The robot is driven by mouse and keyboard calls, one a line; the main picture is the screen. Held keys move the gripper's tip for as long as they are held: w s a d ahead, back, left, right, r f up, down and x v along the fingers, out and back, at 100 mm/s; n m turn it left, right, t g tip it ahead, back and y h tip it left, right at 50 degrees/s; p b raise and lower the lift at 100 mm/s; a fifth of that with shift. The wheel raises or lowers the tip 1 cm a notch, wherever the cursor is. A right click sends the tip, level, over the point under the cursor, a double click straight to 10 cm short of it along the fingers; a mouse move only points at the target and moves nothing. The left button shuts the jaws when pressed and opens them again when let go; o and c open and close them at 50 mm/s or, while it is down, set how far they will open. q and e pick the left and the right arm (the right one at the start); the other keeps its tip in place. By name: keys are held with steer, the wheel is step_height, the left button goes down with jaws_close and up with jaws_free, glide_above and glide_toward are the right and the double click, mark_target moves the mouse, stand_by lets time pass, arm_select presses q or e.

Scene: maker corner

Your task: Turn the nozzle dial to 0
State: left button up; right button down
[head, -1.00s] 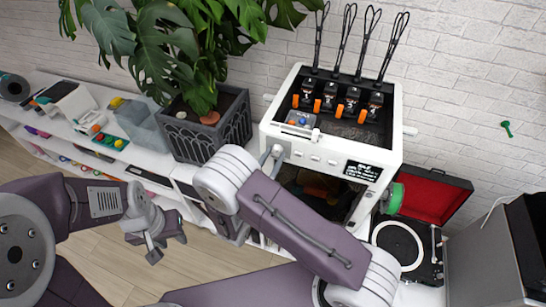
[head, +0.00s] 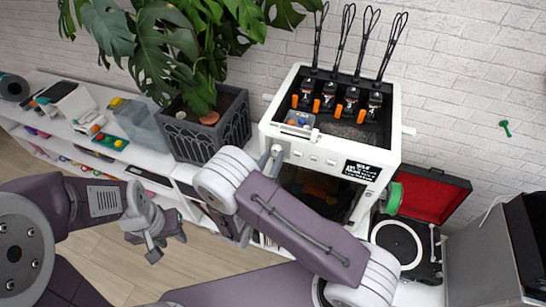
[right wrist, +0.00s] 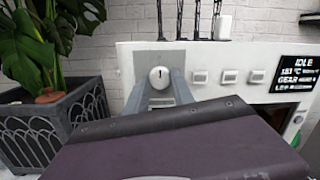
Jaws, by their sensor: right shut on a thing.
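The nozzle dial (right wrist: 159,76) is a round white knob with a short dark mark near its top, on a grey plate at the left of the printer's front panel. My right gripper (right wrist: 159,84) has a finger on each side of the dial and is shut on it. In the head view, my right gripper (head: 272,156) is at the left end of the white printer's front (head: 325,152), and the dial is hidden there. The printer's display (head: 362,171) reads IDLE and about 181 °C in the wrist view; its other lines are unclear. My left gripper (head: 151,246) is open and empty above the floor.
A potted plant (head: 180,138) stands just left of the printer on the white shelf. Several square buttons (right wrist: 200,77) sit right of the dial.

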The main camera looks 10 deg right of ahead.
steer(key=shift+r, duration=0.2)
steer(key=c, duration=1.1)
jaws_free()
steer(key=shift+a+f, duration=0.1)
steer(key=shift+s+a+f, duration=0.1)
steer(key=shift+s, duration=0.05)
steer(key=b+v, duration=0.4)
steer(key=v, duration=0.4)
steer(key=shift+s+a, duration=0.25)
steer(key=shift+s, duration=0.05)
